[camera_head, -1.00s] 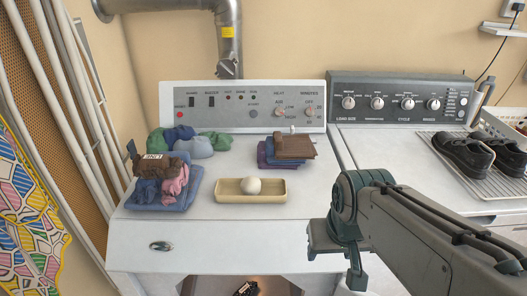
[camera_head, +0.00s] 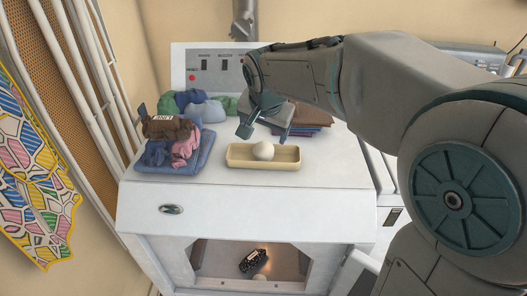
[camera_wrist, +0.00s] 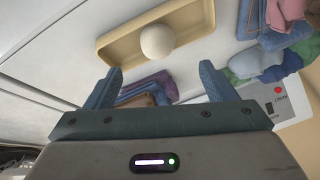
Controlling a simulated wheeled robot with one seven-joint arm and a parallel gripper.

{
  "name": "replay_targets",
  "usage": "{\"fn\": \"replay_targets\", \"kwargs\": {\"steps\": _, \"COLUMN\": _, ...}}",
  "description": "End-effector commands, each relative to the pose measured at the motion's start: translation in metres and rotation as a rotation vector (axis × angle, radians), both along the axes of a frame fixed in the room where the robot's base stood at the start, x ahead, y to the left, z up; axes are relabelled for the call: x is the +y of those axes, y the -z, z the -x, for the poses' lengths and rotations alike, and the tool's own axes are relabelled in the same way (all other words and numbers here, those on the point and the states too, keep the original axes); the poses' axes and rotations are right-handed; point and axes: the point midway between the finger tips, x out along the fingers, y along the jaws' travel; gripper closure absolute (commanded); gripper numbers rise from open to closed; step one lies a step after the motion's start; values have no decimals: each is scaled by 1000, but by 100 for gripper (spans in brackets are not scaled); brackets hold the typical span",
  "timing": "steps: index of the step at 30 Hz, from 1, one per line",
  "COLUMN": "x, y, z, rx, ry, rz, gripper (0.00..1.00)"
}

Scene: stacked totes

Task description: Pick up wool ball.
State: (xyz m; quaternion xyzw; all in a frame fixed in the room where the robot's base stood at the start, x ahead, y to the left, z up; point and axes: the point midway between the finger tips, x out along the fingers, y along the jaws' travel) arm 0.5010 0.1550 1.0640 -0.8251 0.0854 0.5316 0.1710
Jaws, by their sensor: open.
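The white wool ball (camera_head: 264,150) rests in a shallow tan tray (camera_head: 240,162) on top of the white dryer. In the wrist view the ball (camera_wrist: 157,41) sits beyond my fingertips, inside the tray (camera_wrist: 112,47). My gripper (camera_head: 262,120) is open and empty, above the dryer top just behind the tray in the head view. Its two fingers show apart in the wrist view (camera_wrist: 160,76), with the ball past the gap between them and not touching. Another pale ball (camera_head: 259,279) lies partly visible inside the dryer's opening below.
Folded cloths (camera_head: 300,122) lie behind the tray, partly hidden by my arm. A blue stack with brown and pink cloths (camera_head: 176,150) stands to the left, with crumpled blue and green cloths (camera_head: 201,107) behind it. A dark object (camera_head: 253,262) lies in the lower opening.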

Motion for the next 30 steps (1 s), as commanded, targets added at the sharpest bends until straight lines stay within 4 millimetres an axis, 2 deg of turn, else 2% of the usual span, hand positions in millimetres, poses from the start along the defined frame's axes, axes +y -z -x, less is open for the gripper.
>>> {"fn": "replay_targets", "kwargs": {"steps": 1, "x": 0, "y": 12, "z": -4, "rx": 5, "ry": -1, "rz": 4, "gripper": 22}}
{"fn": "replay_targets", "kwargs": {"steps": 6, "x": 2, "y": 38, "z": -17, "rx": 3, "ry": -2, "rz": 2, "gripper": 22}}
{"fn": "replay_targets", "kwargs": {"steps": 14, "x": 1, "y": 56, "z": -25, "rx": 3, "ry": -1, "rz": 2, "gripper": 22}}
{"fn": "replay_targets", "kwargs": {"steps": 21, "x": 1, "y": 89, "z": -38, "rx": 4, "ry": -1, "rz": 3, "gripper": 22}}
{"fn": "replay_targets", "kwargs": {"steps": 25, "x": 1, "y": 97, "z": -42, "rx": 2, "ry": -1, "rz": 1, "gripper": 22}}
{"fn": "replay_targets", "kwargs": {"steps": 30, "x": 1, "y": 98, "z": -43, "rx": 1, "ry": -2, "rz": 1, "gripper": 22}}
